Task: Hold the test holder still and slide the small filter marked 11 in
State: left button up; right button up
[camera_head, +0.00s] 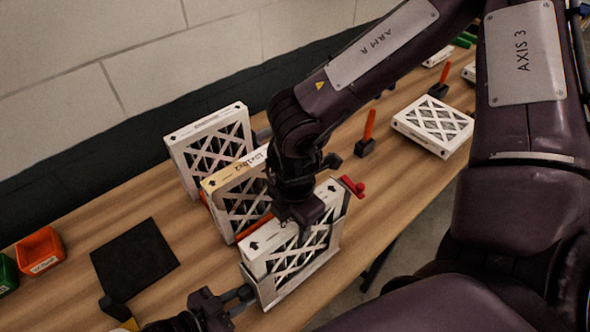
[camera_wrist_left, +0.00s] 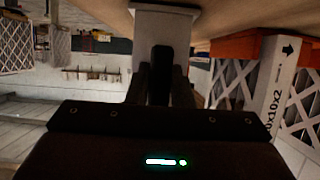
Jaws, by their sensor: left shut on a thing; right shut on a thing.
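The test holder (camera_head: 298,283) is a light, upright slotted frame near the front edge of the table. A small white filter with a lattice face (camera_head: 262,243) stands in it, its top part rising above the holder. I cannot read its number. My right gripper (camera_head: 300,214) is shut on the filter's top edge from above. My left gripper (camera_head: 240,297) is shut on the holder's left end; the left wrist view shows its fingers (camera_wrist_left: 160,75) closed on a pale grey part (camera_wrist_left: 165,22). How deep the filter sits is partly hidden.
Behind stand a yellowish-edged filter (camera_head: 222,180) and a larger white filter (camera_head: 205,128). A red clamp-like part (camera_head: 352,187) is at the holder's right end. A black mat (camera_head: 135,260) and an orange bin (camera_head: 40,250) lie left. Another filter (camera_head: 433,125) lies flat at right.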

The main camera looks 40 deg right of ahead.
jog(key=shift+f, duration=0.15)
jog(key=shift+f, duration=0.4)
jog(key=o, duration=1.4)
jog(key=shift+r, duration=0.15)
notch_tip(320, 180, up, 25)
jog(key=a, duration=0.1)
pick_arm(q)
jog(key=o, duration=0.9)
